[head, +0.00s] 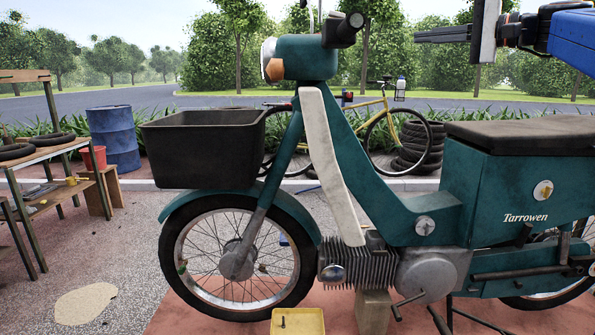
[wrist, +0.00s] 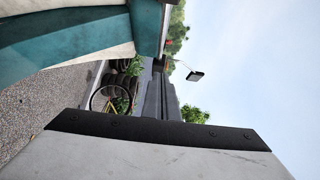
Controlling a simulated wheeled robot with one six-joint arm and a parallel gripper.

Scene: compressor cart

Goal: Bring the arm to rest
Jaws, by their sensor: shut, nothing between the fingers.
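My gripper (head: 418,37) is at the upper right of the head view, raised above the moped's black seat (head: 530,137) and clear of it. Its thin dark fingers point left and lie close together, with nothing held between them. A pale flat plate stands behind the fingers, and my blue arm comes in from the right edge. In the wrist view the closed grey fingers (wrist: 158,70) stick up past a black-edged grey plate of mine, with open sky to the right.
A teal moped (head: 440,215) fills the middle, with a black front basket (head: 203,150) and handlebar grip (head: 343,28). A workbench (head: 45,150), blue drum (head: 113,138) and red bucket (head: 94,158) stand left. A yellow bicycle (head: 375,108) leans behind. Air around my gripper is free.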

